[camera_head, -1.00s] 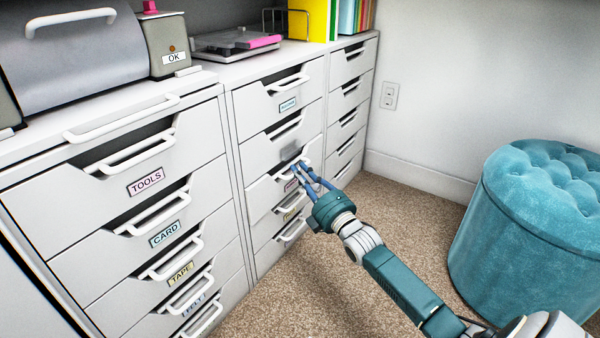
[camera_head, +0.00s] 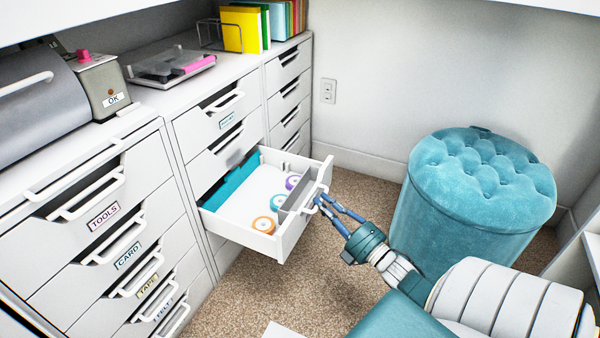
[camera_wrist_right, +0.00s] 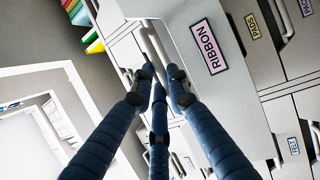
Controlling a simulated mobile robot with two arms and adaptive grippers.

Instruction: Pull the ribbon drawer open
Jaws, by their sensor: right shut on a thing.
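The ribbon drawer (camera_head: 285,237) stands pulled out from the middle cabinet in the head view. Orange, blue and purple ribbon rolls lie inside it. Its pink RIBBON label (camera_wrist_right: 208,47) shows on the drawer front in the right wrist view. My right gripper (camera_head: 322,200) is at the drawer's front, its blue fingers shut on the white handle (camera_wrist_right: 152,55). The fingers partly hide the handle. My left gripper is not in view.
A teal tufted stool (camera_head: 470,195) stands right of the open drawer, with carpet (camera_head: 350,285) between. The left cabinet has closed drawers labelled TOOLS (camera_head: 103,215), CARD and TAPE. A trimmer-like device (camera_head: 170,65) lies on the cabinet top.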

